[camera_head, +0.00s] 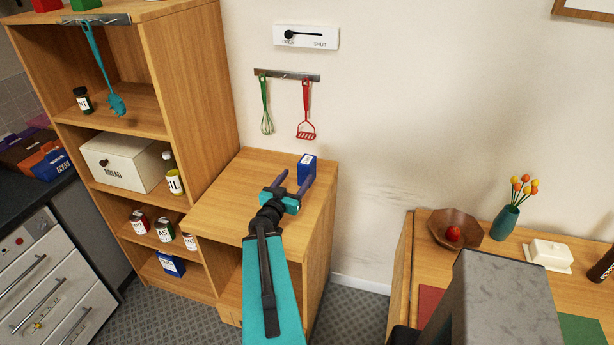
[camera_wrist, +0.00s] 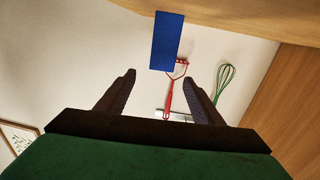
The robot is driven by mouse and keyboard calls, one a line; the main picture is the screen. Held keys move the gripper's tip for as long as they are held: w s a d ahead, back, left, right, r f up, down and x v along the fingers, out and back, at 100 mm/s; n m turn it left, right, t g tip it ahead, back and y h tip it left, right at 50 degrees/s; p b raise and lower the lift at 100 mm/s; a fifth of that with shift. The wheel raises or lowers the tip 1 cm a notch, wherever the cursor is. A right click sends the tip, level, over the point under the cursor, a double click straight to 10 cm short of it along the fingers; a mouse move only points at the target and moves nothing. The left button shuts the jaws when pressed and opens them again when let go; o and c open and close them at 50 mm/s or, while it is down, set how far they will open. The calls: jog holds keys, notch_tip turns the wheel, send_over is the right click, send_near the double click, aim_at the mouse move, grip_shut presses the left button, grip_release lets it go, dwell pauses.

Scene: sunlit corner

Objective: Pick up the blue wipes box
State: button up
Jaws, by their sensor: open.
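The blue wipes box (camera_head: 307,168) stands upright on top of the low wooden cabinet (camera_head: 222,200), near its back right corner by the wall. My gripper (camera_head: 293,182) is open and reaches over the cabinet top toward the box. In the head view the fingertips are close to the box, and contact cannot be told. In the wrist view the box (camera_wrist: 165,42) appears ahead of the two spread fingers (camera_wrist: 160,82), roughly centred between them. Nothing is held.
A green whisk (camera_head: 266,108) and a red masher (camera_head: 305,112) hang from a wall rail above the cabinet. A tall shelf (camera_head: 190,80) stands on the left. A table (camera_head: 440,219) with a bowl (camera_head: 455,229) and vase (camera_head: 504,222) is at right. The cabinet's front top is clear.

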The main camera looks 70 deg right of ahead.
aim_at(307, 160)
jog(key=shift+d+f+b, duration=0.1)
jog(key=shift+d+b, duration=0.4)
jog(key=shift+b, duration=0.3)
jog(key=shift+s+d, duration=0.1)
jog(key=shift+d, duration=2.7)
jog(key=shift+d, duration=0.15)
jog(key=shift+d+b, duration=1.1)
jog(key=shift+d, duration=1.4)
jog(key=shift+r, duration=0.2)
jog(key=c, duration=1.3)
